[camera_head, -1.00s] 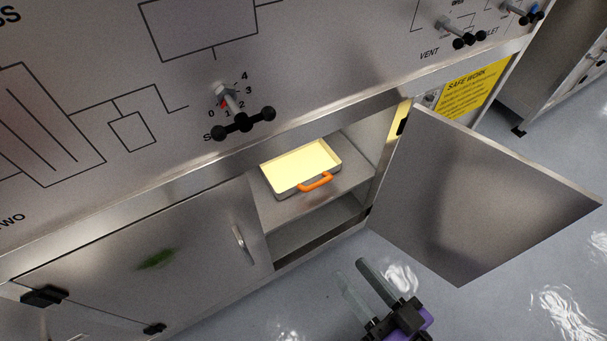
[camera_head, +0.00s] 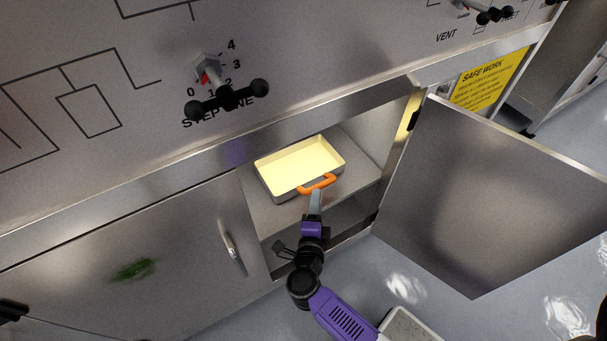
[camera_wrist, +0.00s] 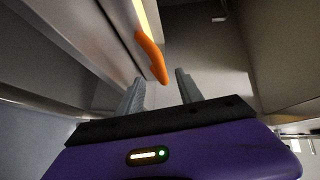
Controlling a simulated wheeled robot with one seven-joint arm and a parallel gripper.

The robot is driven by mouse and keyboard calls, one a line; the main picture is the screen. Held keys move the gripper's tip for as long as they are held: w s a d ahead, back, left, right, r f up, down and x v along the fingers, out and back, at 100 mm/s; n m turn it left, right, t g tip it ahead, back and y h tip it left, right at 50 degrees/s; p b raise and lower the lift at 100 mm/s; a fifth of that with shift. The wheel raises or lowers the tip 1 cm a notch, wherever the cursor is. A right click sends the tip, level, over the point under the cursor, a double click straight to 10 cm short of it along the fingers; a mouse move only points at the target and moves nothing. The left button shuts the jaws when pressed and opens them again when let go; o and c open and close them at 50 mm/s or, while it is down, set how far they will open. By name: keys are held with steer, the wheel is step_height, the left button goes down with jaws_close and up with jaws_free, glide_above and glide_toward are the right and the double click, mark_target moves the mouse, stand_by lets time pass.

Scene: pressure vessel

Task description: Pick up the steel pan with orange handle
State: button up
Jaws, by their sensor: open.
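The steel pan (camera_head: 283,190) sits on the upper shelf inside the open cabinet, its pale yellow-lit inside facing up. Its orange handle (camera_head: 318,184) points out toward the cabinet opening. My gripper (camera_head: 315,196) is at the front of the handle, and its fingers reach up to it in the head view. In the wrist view my open gripper (camera_wrist: 160,88) has its two fingertips apart. The orange handle (camera_wrist: 151,57) shows just ahead of and between them. I cannot tell whether the fingers touch it. The pan's side (camera_wrist: 115,50) is partly visible there.
The cabinet door (camera_head: 490,200) stands open on the right. A closed door (camera_head: 130,260) with a metal handle (camera_head: 232,248) is on the left. A lower shelf space lies under the pan's shelf (camera_head: 352,180). A control knob (camera_head: 228,97) is on the panel above.

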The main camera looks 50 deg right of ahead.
mark_target(318, 185)
steer(key=b+x, duration=0.1)
steer(key=x, duration=0.5)
steer(key=shift+w+d, duration=0.2)
steer(key=shift+w, duration=0.15)
jaws_close()
stand_by(1.1)
